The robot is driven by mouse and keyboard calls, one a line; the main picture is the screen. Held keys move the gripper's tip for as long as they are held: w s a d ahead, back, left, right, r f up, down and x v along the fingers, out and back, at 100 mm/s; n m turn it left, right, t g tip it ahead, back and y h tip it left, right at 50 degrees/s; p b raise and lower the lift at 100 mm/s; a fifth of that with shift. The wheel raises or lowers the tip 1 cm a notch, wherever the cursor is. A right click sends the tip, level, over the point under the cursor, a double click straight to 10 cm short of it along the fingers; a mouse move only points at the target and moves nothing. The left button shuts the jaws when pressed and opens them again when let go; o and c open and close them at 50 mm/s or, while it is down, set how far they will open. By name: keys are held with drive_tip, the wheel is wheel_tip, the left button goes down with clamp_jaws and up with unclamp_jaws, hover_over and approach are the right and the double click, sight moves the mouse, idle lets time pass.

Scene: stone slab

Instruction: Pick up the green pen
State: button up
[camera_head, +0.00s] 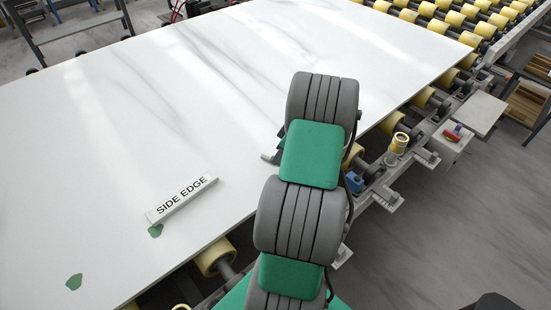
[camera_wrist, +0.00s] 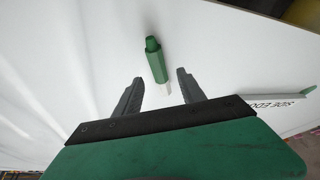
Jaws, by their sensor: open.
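In the wrist view, the green pen (camera_wrist: 155,62) lies on the white slab (camera_wrist: 220,55). It has a dark green tip at its far end and a pale end toward my gripper. My gripper (camera_wrist: 159,76) is open and empty, with one finger on each side of the pen's near end. I cannot tell how high the fingers are above the slab. In the head view my arm covers the pen, and only a small part of my gripper shows at the arm's left side.
A white block marked SIDE EDGE (camera_head: 182,199) lies on the slab left of my arm. Two green patches (camera_head: 155,230) (camera_head: 74,282) are near the slab's front edge. Yellow rollers (camera_head: 398,142) line its right side. The slab's middle is clear.

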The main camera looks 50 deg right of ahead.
drive_tip(key=x, duration=0.3)
drive_tip(key=shift+r, duration=0.1)
clamp_jaws()
idle(0.4)
